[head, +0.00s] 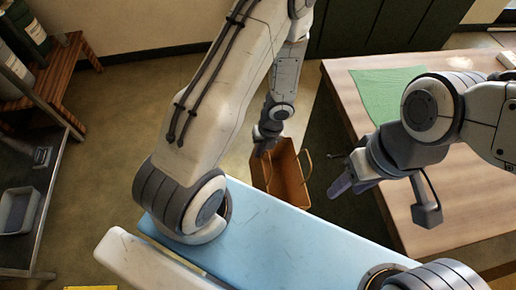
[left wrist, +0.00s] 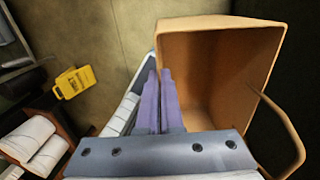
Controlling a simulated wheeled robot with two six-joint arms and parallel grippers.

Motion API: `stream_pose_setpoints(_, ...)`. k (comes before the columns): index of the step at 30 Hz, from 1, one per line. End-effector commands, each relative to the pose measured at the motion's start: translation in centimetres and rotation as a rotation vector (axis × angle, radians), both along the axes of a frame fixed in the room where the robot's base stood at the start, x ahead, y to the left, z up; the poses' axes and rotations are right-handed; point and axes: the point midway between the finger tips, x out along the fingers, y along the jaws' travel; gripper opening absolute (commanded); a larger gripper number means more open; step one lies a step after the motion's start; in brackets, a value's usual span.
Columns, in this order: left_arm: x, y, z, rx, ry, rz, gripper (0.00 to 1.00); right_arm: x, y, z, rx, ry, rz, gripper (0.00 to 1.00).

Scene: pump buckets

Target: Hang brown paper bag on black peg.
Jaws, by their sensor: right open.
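The brown paper bag (head: 283,182) hangs open-topped below my left gripper (head: 265,143), with one looped handle standing out on its right side. In the left wrist view the bag (left wrist: 222,70) is close behind the fingers, and its free handle (left wrist: 284,122) curves at the right. My left gripper (left wrist: 160,95) has its fingers together at the bag's near side; the handle part between them is hidden. My right gripper (head: 340,183) is open and empty, to the right of the bag near the table. I cannot make out a black peg in either view.
A wooden table (head: 455,215) with a green cloth (head: 385,92) stands at the right. Dark cabinets (head: 375,28) stand at the back. A metal shelf (head: 35,170) is at the left. Open floor (head: 120,110) lies between them. A yellow object (left wrist: 75,82) is on the floor.

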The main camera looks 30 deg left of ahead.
Motion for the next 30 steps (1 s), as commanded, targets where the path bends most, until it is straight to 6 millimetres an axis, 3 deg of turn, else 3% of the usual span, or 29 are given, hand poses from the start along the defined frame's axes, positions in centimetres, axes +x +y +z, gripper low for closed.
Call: stream_pose_setpoints(30,3.6,-5.0,-0.3,0.0,-0.001,0.0,0.0,0.0,0.0,6.1,0.0,0.0,0.0,0.5)
